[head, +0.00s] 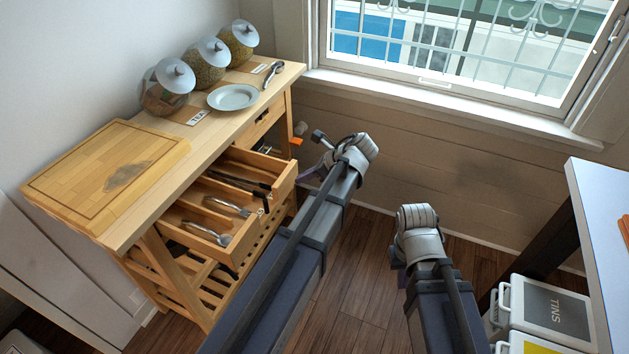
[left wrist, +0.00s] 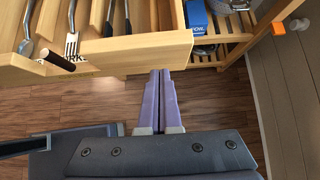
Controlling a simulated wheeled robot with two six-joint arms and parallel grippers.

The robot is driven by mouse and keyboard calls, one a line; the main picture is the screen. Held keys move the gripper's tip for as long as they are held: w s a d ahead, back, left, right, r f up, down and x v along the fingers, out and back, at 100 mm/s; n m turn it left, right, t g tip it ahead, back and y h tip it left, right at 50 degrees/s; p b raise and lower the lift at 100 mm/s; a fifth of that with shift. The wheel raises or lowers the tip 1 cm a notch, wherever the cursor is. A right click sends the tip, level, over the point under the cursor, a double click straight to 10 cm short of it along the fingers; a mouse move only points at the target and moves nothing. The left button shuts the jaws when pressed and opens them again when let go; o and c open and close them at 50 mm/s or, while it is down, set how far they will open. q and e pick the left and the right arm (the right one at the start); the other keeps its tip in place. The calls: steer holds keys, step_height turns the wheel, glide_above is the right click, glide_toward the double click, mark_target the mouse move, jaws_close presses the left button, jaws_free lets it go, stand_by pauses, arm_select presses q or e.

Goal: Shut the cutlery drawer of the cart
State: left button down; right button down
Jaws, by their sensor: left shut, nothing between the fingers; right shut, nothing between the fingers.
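The wooden cutlery drawer (head: 283,182) of the cart (head: 80,222) stands pulled out, with its compartments exposed. Forks (head: 228,206) and dark-handled utensils (head: 238,182) lie inside. In the left wrist view the drawer front (left wrist: 120,52) crosses the top left, with a dark handle (left wrist: 60,62) and a partly hidden label. My left gripper (head: 314,172) is beside the drawer's front at its right end. Its shut, empty fingers (left wrist: 155,74) point at the lower edge of the front; contact cannot be told. My right gripper (head: 398,254) is shut, away from the cart, its fingers mostly hidden.
A cutting board (head: 110,170), plate (head: 232,97), tongs (head: 272,74) and lidded jars (head: 168,86) stand on the cart top. Slatted shelves (head: 205,285) lie below the drawer. White bins (head: 545,310) and a table (head: 598,220) are at right. Bare floor lies between.

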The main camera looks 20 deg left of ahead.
arm_select(q)
steer(key=shift+a, duration=0.35)
steer(key=a, duration=0.8)
steer(key=w+a, duration=0.1)
steer(key=a, duration=0.7)
steer(key=w+a, duration=0.1)
steer(key=a, duration=0.7)
steer(key=shift+a, duration=0.55)
steer(key=shift+a+r, duration=0.1)
steer(key=d, duration=0.3)
steer(key=shift+s+d, duration=0.2)
steer(key=shift+d, duration=0.15)
steer(key=p+v, duration=0.3)
steer(key=v, duration=0.2)
steer(key=p+v, duration=0.4)
steer(key=v, duration=0.1)
steer(key=shift+d, duration=0.4)
